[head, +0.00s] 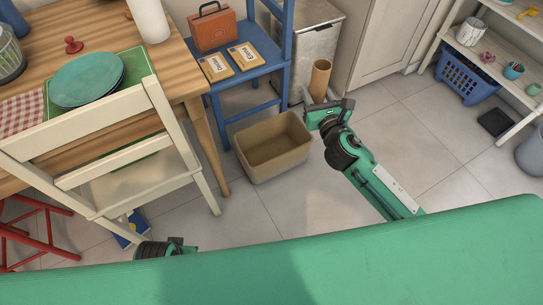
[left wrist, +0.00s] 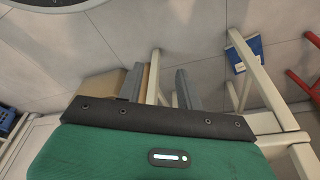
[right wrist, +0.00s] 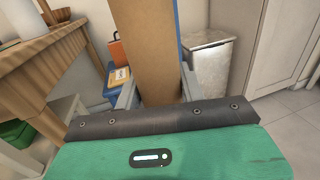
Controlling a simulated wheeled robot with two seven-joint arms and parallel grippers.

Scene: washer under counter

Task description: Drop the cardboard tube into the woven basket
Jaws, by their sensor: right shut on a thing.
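The brown cardboard tube (head: 319,76) stands roughly upright in my right gripper (head: 328,110). It also fills the middle of the right wrist view (right wrist: 146,45), between the fingers. The tan woven basket (head: 285,170) sits on the floor, open at the top and seemingly empty. In the head view, the tube and right gripper appear just right of the basket's back right corner; their height above the floor is hard to tell. My left gripper (left wrist: 158,82) is open and empty in its wrist view; in the head view only part of it shows at the bottom edge.
A blue chair (head: 262,72) with books and an orange case stands behind the basket. A metal bin (head: 305,45) is behind the tube. The wooden table (head: 178,75) and cream chair (head: 150,165) stand left. Floor right of the basket is clear.

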